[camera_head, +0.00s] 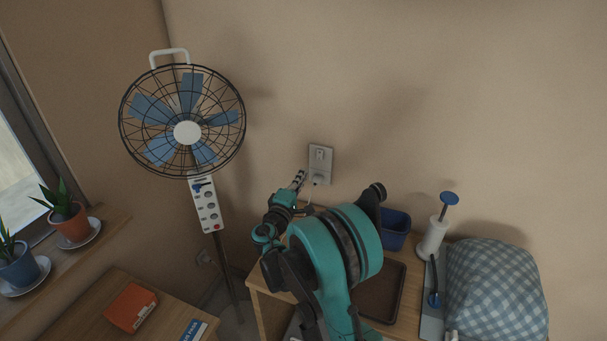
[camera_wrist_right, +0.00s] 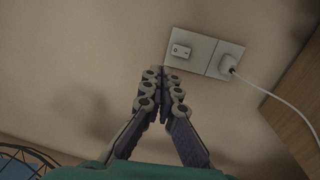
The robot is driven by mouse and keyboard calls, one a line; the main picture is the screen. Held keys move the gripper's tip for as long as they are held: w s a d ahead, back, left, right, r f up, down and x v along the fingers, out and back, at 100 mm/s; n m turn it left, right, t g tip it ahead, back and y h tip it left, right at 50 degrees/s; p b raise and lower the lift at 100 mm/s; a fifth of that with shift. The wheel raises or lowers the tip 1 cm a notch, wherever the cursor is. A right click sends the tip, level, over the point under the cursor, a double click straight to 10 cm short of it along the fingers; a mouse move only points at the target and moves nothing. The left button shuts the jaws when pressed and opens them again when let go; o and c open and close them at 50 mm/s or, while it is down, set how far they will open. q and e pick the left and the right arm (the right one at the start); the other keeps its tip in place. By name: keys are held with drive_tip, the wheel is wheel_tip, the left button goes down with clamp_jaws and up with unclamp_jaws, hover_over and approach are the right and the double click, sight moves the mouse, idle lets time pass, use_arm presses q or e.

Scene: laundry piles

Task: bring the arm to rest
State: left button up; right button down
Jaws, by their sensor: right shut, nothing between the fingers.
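My right arm, teal and black, rises from the bottom middle of the head view and bends over the wooden table. My right gripper (camera_head: 299,180) is at its far end, just left of the wall socket (camera_head: 320,163). In the right wrist view the right gripper (camera_wrist_right: 162,75) has its fingers together and empty, pointing at the wall just beside the socket plate (camera_wrist_right: 204,52). I cannot tell whether the fingertips touch the wall. My left gripper is not in view.
A standing fan (camera_head: 187,132) is left of my arm. On the table (camera_head: 262,309) are a blue bin (camera_head: 396,229), a brown tray (camera_head: 384,292), a white pump bottle (camera_head: 433,238) and a checked cloth bundle (camera_head: 494,290). A white cord (camera_wrist_right: 272,95) hangs from the socket. Potted plants stand left.

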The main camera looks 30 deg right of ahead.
idle(0.3)
drive_tip(key=s+a+m+g+y, duration=0.35)
drive_tip(key=s+m+y, duration=0.2)
drive_tip(key=s, duration=0.75)
drive_tip(key=s+a+f+m+g+y, duration=0.1)
drive_tip(key=s+a+f+y, duration=0.2)
drive_tip(key=s+a, duration=0.4)
drive_tip(key=s+a+f+m+g+y, duration=0.1)
drive_tip(key=s+a+f+y, duration=0.3)
drive_tip(key=s, duration=0.7)
drive_tip(key=a+y, duration=0.2)
drive_tip(key=a, duration=0.2)
drive_tip(key=shift+s, duration=0.4)
